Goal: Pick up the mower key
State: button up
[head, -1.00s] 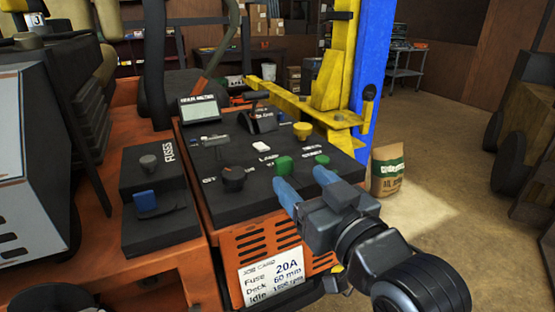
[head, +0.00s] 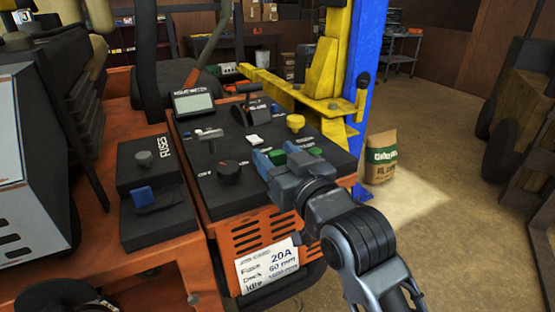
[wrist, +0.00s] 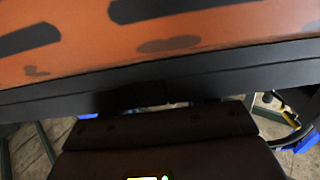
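I cannot clearly make out a mower key in either view. The black control panel (head: 215,205) on the orange mower carries a dark round knob (head: 229,172), a grey T-shaped handle (head: 210,138), a white switch (head: 253,140), green switches (head: 315,151) and a yellow knob (head: 295,122). My gripper (head: 278,158) reaches over the panel's right part, its blue fingers apart with nothing visibly held. Its fingertips are near a green switch, and I cannot tell if they touch it. The wrist view shows the orange slotted surface (wrist: 190,28) and a black edge.
A black fuse box (head: 155,225) with a blue piece (head: 142,197) stands left of the panel. A job card (head: 267,264) is on the orange front. A yellow and blue lift post (head: 367,60) rises behind. A paper bag (head: 381,157) stands on open floor to the right.

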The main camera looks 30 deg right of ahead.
jog(key=c, duration=0.8)
jog(key=shift+r, duration=0.15)
